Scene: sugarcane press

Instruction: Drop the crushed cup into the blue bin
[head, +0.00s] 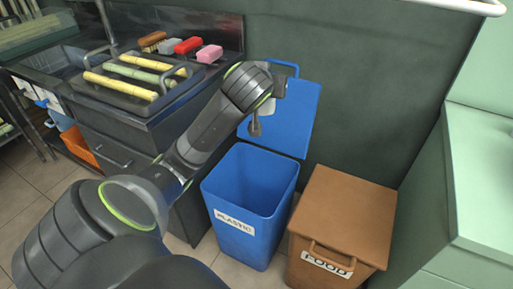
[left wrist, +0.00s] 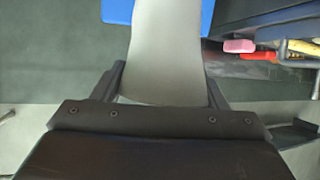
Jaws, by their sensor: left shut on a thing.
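The blue bin (head: 235,215), labelled PLASTIC, stands open on the floor, and its inside looks empty as far as I see. Its blue lid (head: 295,120) stands raised behind it against the wall. My left gripper (head: 268,108) is above the bin's back part, in front of the lid. In the left wrist view my left gripper (left wrist: 166,92) is shut on a smooth pale grey thing (left wrist: 165,50), which looks like the crushed cup. My right gripper is not in view.
A brown bin (head: 350,215) labelled FOOD, with its lid shut, stands right of the blue bin. A dark sink counter (head: 150,120) with cane pieces and coloured brushes or sponges is at left. A pale green cabinet (head: 470,190) is at right.

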